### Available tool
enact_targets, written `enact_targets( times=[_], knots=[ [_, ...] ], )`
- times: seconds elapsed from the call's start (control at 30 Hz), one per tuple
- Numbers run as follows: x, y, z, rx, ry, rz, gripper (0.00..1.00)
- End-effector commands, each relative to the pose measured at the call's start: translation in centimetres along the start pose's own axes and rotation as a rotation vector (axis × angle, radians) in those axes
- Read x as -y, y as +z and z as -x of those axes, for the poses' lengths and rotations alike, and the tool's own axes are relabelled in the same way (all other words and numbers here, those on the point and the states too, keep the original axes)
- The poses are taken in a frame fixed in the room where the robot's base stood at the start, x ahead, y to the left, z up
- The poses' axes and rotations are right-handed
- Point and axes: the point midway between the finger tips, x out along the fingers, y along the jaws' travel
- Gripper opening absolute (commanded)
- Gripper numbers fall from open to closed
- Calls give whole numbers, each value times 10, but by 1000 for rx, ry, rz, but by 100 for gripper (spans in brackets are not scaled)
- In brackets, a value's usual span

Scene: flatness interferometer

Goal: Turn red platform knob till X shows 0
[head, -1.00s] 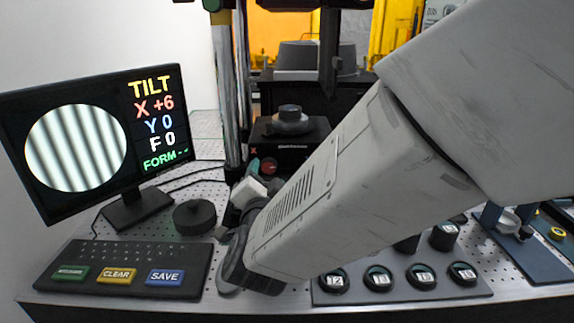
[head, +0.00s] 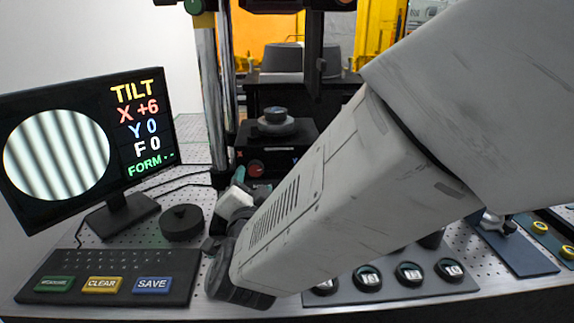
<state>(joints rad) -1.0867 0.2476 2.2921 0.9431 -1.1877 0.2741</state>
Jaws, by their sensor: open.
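The monitor (head: 88,140) at left shows TILT with X +6, Y 0, F 0 and FORM with dashes, beside vertical dark and light fringes. The red knob (head: 256,169) is on the front of the black platform (head: 275,138), with a red X mark to its left. A round grey piece with a dark top (head: 276,122) sits on the platform. My gripper (head: 249,180) is just below and left of the red knob, partly hidden by my arm. It is open and empty. I cannot tell whether a finger touches the knob.
A black puck (head: 182,222) stands left of my wrist. A keypad (head: 105,275) with green, yellow and blue keys is at front left. A dark tray with numbered round pieces (head: 410,272) is at front right. A metal column (head: 214,90) rises left of the platform.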

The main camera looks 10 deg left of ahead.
Motion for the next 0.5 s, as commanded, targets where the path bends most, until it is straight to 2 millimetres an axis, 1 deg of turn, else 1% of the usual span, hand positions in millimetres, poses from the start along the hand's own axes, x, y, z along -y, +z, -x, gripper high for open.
enact_targets(
  times=[0.03,0.2,0.33,0.5],
  knots=[
    [-1,0,-9,-1,3,1,54],
    [-1,0,-36,-1,3,0,54],
    [0,0,-50,-1,1,0,54],
    [-1,0,-55,1,1,0,54]
  ],
)
